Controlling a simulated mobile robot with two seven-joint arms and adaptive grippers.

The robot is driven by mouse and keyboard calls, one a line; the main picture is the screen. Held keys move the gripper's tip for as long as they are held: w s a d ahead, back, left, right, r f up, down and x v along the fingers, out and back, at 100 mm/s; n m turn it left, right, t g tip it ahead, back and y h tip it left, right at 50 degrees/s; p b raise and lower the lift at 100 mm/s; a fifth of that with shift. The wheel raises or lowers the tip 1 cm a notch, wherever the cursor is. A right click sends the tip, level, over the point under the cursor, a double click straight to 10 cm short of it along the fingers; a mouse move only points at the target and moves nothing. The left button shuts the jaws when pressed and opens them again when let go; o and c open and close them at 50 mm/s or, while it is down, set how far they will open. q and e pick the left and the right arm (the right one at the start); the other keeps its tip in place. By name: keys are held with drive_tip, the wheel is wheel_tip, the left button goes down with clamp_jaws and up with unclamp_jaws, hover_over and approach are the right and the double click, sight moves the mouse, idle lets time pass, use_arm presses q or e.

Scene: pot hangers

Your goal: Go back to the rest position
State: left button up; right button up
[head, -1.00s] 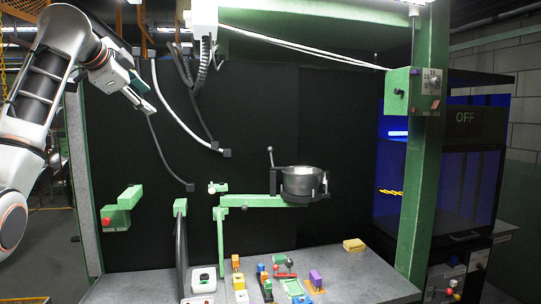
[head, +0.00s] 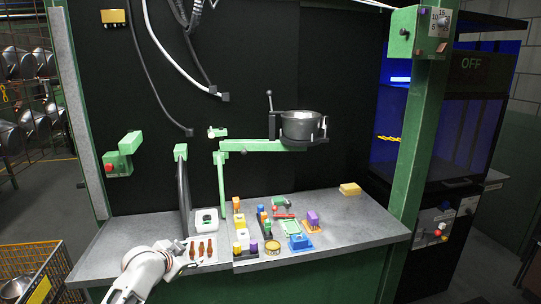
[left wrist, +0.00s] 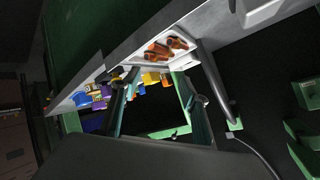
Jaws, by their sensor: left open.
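My left gripper (head: 183,262) is low at the front left edge of the grey workbench (head: 345,236), close to a white tray with brown-orange handled pieces (head: 201,249). In the left wrist view my left gripper (left wrist: 158,100) shows two spread fingers with nothing held between them. The orange-handled pieces (left wrist: 166,48) lie beyond the fingers there. A metal pot (head: 300,125) sits in a holder on a green arm above the bench, apart from my gripper. My right gripper does not show.
A green post (head: 412,130) stands at the right, before a blue-lit cabinet (head: 460,140). A wire basket (head: 32,280) and racks of pots (head: 28,95) stand at the left.

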use_arm(q)
drive_tip(key=s+d+f+n, duration=0.2)
drive_tip(key=s+f, duration=1.6)
drive_tip(key=s, duration=0.2)
drive_tip(key=s+d+f+n, duration=0.1)
drive_tip(key=s+f, duration=0.1)
drive_tip(key=s, duration=0.9)
drive_tip(key=s+f+n, duration=0.1)
drive_tip(key=s+f, duration=0.1)
drive_tip(key=s, duration=0.9)
drive_tip(key=shift+s+d+f+n+g, duration=0.25)
drive_tip(key=shift+d+f+n+g, duration=0.05)
drive_tip(key=shift+d, duration=0.1)
drive_tip(key=shift+c, duration=0.5)
